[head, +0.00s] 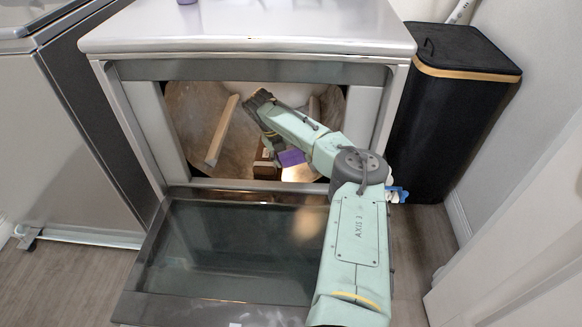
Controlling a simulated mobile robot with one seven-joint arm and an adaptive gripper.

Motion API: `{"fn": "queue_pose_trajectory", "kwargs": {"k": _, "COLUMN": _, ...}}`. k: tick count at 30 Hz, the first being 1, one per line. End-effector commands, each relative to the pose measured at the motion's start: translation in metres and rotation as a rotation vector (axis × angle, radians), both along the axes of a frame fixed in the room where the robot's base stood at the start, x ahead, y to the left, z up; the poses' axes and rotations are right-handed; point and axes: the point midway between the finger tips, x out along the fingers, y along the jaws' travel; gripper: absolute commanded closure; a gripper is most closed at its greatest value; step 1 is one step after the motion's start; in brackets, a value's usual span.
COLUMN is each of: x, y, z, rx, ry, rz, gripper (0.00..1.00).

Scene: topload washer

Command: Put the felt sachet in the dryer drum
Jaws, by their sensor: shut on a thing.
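The dryer drum (232,168) shows through the open front of a white dryer (250,28), whose glass door (235,250) is folded down. My arm reaches over the door into the opening. My gripper (274,150) is inside the drum, pointing down, and is partly hidden by its own wrist and forearm. A flat purple piece, which looks like the felt sachet (291,157), is at the gripper's fingers, and the gripper is shut on it. A small brown block-like shape (264,160) is just left of it. I cannot tell whether the sachet touches the drum floor.
A pale baffle (221,131) stands out from the drum's left wall. The opening's frame closely surrounds my arm. A black hamper (445,105) stands right of the dryer, and another appliance (60,130) is on the left. A purple object (187,2) sits on the dryer top.

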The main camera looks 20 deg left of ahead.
Motion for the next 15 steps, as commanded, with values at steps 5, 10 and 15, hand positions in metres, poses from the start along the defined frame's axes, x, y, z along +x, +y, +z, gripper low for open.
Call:
{"fn": "queue_pose_trajectory", "kwargs": {"k": 5, "x": 0.0056, "y": 0.0015, "z": -0.0003, "rx": 0.000, "ry": 0.000, "rz": 0.000, "gripper": 0.53}}
{"fn": "queue_pose_trajectory", "kwargs": {"k": 10, "x": 0.0061, "y": 0.0018, "z": 0.0004, "rx": 0.001, "ry": 0.001, "rz": 0.001, "gripper": 0.53}}
{"fn": "queue_pose_trajectory", "kwargs": {"k": 15, "x": 0.0059, "y": 0.0018, "z": 0.0001, "rx": 0.001, "ry": 0.001, "rz": 0.001, "gripper": 0.53}}
